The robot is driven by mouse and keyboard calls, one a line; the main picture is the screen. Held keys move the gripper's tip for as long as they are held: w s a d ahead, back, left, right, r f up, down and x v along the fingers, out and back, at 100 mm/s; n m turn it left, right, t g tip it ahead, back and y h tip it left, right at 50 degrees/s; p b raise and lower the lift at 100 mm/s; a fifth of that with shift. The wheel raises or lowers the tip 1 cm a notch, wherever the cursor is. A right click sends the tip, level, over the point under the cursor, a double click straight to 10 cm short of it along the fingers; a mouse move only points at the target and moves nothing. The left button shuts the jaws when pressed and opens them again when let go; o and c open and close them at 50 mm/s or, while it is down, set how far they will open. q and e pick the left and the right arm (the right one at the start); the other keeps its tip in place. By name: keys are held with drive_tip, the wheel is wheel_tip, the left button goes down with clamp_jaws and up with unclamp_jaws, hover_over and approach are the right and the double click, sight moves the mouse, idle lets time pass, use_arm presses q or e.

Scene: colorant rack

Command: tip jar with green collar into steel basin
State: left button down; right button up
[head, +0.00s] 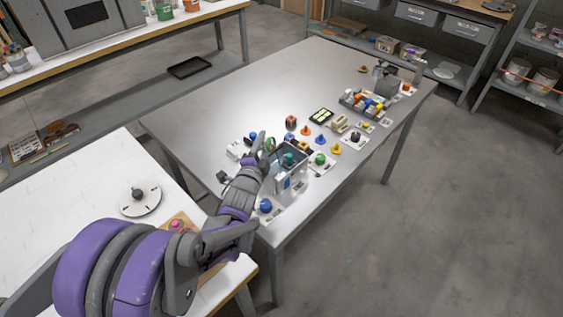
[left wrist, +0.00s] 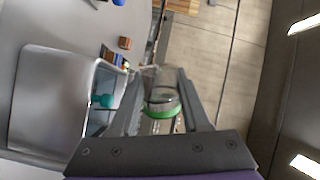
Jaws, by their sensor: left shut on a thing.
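The jar with the green collar (left wrist: 163,111) is clear glass and sits between the fingers of my left gripper (left wrist: 158,82) in the left wrist view. The gripper is shut on it. The jar appears tilted well over; whether anything runs out of it, I cannot tell. In the head view the left gripper (head: 267,143) is at the steel basin's far left side, with a bit of the green collar (head: 270,145) showing. The steel basin (head: 302,157) stands near the table's front corner. My right gripper is out of view.
A blue-knobbed piece (head: 266,206) is at the table's near corner. Small orange, blue and yellow pieces (head: 321,140) and a rack of colored items (head: 366,103) line the right edge. The table's left half (head: 225,95) is clear.

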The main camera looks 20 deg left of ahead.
use_arm(q)
drive_tip(key=shift+d+r+m+p, duration=0.2)
drive_tip(key=shift+d+r+m, duration=0.15)
drive_tip(key=shift+r, duration=0.15)
drive_tip(key=shift+d+r+m+p, duration=0.15)
drive_tip(key=shift+d+r+m, duration=0.1)
drive_tip(key=shift+r+m, duration=0.15)
idle(0.4)
drive_tip(key=shift+d+f+m+t+b, duration=0.15)
drive_tip(key=shift+f+m+t+b, duration=0.25)
drive_tip(key=shift+m+b, duration=0.55)
idle(0.5)
idle(0.5)
